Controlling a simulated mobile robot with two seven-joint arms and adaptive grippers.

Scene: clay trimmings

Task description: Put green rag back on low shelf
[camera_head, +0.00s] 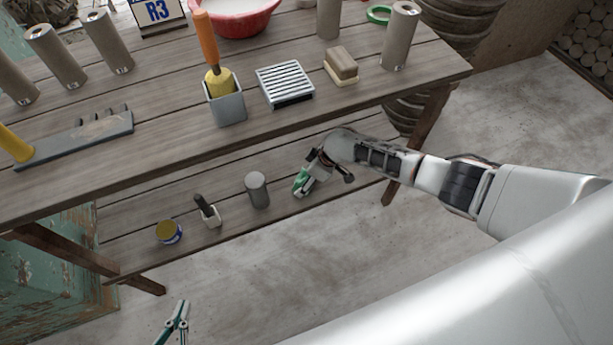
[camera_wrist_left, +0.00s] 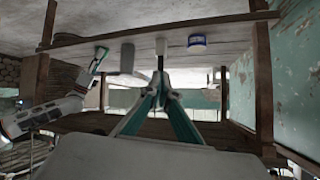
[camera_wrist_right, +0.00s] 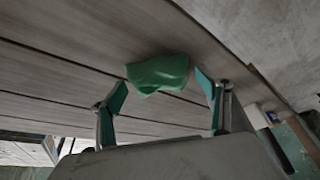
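The green rag (camera_head: 300,183) lies on the right part of the low shelf (camera_head: 240,232). In the right wrist view the crumpled rag (camera_wrist_right: 158,73) rests on the shelf boards. My right gripper (camera_wrist_right: 160,90) is open, with one finger on each side of the rag and a gap at each side; in the head view this gripper (camera_head: 310,181) partly covers the rag. My left gripper (camera_head: 182,304) is in front of the shelf, away from the rag. Its fingers come together in the left wrist view (camera_wrist_left: 161,88), with nothing between them.
On the low shelf stand a grey cylinder (camera_head: 257,190), a small white holder with a dark handle (camera_head: 208,212) and a blue tin with a yellowish lid (camera_head: 169,232). The tabletop (camera_head: 165,90) hangs over the shelf's back. The floor in front is clear.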

